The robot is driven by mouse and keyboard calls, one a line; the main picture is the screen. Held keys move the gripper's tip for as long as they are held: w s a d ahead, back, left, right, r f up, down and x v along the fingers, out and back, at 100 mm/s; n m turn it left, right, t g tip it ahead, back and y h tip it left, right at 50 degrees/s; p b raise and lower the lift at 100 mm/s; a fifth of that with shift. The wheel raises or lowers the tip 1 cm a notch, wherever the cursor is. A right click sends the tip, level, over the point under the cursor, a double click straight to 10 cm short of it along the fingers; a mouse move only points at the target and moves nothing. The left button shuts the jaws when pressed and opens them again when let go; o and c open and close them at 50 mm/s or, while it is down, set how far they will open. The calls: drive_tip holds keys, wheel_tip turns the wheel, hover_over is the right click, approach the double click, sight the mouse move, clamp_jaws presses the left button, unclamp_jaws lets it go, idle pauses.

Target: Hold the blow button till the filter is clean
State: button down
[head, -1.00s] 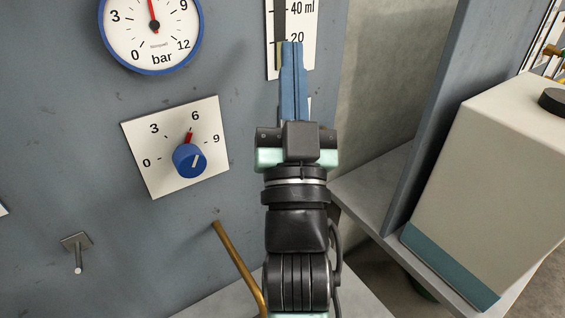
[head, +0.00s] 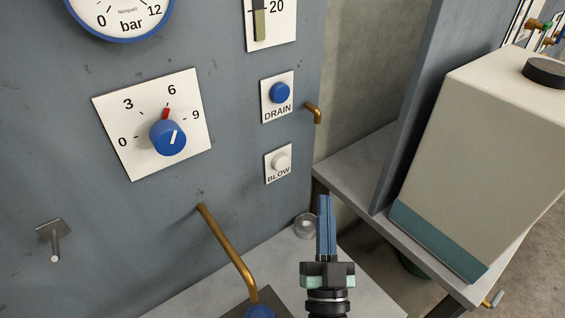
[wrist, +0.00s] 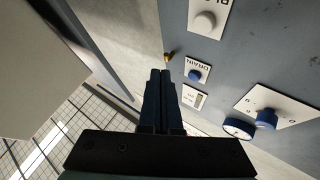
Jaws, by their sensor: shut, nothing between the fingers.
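The white BLOW button (head: 281,162) is on a small white plate on the grey panel, below the blue DRAIN button (head: 280,93). In the wrist view the BLOW button (wrist: 204,22) is at the top and the DRAIN button (wrist: 194,75) lower. My gripper (head: 325,198) has its blue fingers shut with nothing between them. It is to the right of and below the BLOW button, apart from it. The fingers also show in the wrist view (wrist: 161,72).
A blue knob (head: 168,137) on a 0–9 scale, a bar gauge (head: 122,14), a level scale (head: 271,22) and a hook (head: 54,242) are on the panel. A brass pipe (head: 228,247) sticks out low. A large beige container (head: 478,150) stands on the right shelf.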

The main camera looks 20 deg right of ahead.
drive_tip(key=b, duration=0.3)
approach(287, 159)
wheel_tip(287, 159, up, 3)
drive_tip(key=w+d, duration=0.3)
drive_tip(key=shift+w+a, duration=0.3)
drive_tip(key=shift+w, duration=0.15)
drive_tip(key=shift+w+f, duration=0.1)
idle(1.3)
drive_tip(key=shift+w+a+b, duration=0.1)
drive_tip(key=shift+w+b, duration=0.2)
drive_tip(key=shift+b, duration=0.1)
drive_tip(key=shift+w+a, duration=0.2)
drive_tip(key=shift+w, duration=0.25)
idle(0.6)
idle(1.2)
drive_tip(key=shift+s+d, duration=0.3)
drive_tip(key=shift+s, duration=0.6)
drive_tip(key=shift+s+d+b, duration=0.1)
drive_tip(key=shift+s+d, duration=0.2)
drive_tip(key=shift+s, duration=0.5)
drive_tip(key=shift+s+d+b, duration=0.1)
drive_tip(key=shift+s+d, duration=0.2)
drive_tip(key=shift+s, duration=0.45)
drive_tip(key=shift+s+d+b, duration=0.1)
drive_tip(key=shift+s+d, duration=0.2)
drive_tip(key=shift+s, duration=0.5)
